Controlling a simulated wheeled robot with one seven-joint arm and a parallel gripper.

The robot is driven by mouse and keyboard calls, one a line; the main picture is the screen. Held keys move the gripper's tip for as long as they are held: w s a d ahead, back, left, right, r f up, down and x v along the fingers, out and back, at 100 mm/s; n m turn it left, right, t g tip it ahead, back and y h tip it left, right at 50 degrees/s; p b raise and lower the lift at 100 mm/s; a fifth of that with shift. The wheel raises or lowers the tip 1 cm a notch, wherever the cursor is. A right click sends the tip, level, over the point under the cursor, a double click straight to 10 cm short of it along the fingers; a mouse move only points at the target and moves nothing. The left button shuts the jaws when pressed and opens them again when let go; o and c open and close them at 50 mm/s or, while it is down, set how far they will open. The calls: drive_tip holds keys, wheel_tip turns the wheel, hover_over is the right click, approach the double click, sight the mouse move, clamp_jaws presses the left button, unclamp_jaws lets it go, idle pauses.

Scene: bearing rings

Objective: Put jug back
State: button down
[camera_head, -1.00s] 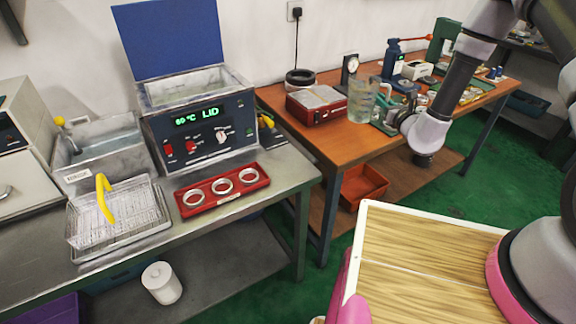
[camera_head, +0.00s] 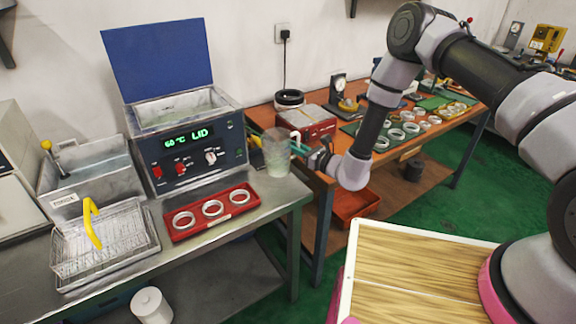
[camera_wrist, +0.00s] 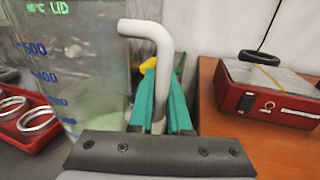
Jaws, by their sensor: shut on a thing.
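The clear jug (camera_head: 277,153) is at the right end of the steel bench, beside the heated bath. In the wrist view the jug (camera_wrist: 72,75) fills the left side, upright, with blue graduation marks. Its pale bent handle (camera_wrist: 148,30) runs down between the green fingers of my gripper (camera_wrist: 161,78). My gripper (camera_head: 301,148) is shut on the handle, to the right of the jug. I cannot tell whether the jug's base touches the bench or is held just above it.
The heated bath (camera_head: 190,150), lid raised, shows 60 °C LID. A red tray (camera_head: 238,205) with three rings lies in front of it. A wire basket (camera_head: 110,245) is at left. A red case (camera_head: 306,122) and several rings are on the orange table. Bare steel shows right of the tray.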

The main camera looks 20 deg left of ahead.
drive_tip(key=shift+f, duration=2.7)
drive_tip(key=shift+f, duration=0.1)
drive_tip(key=c, duration=0.9)
unclamp_jaws()
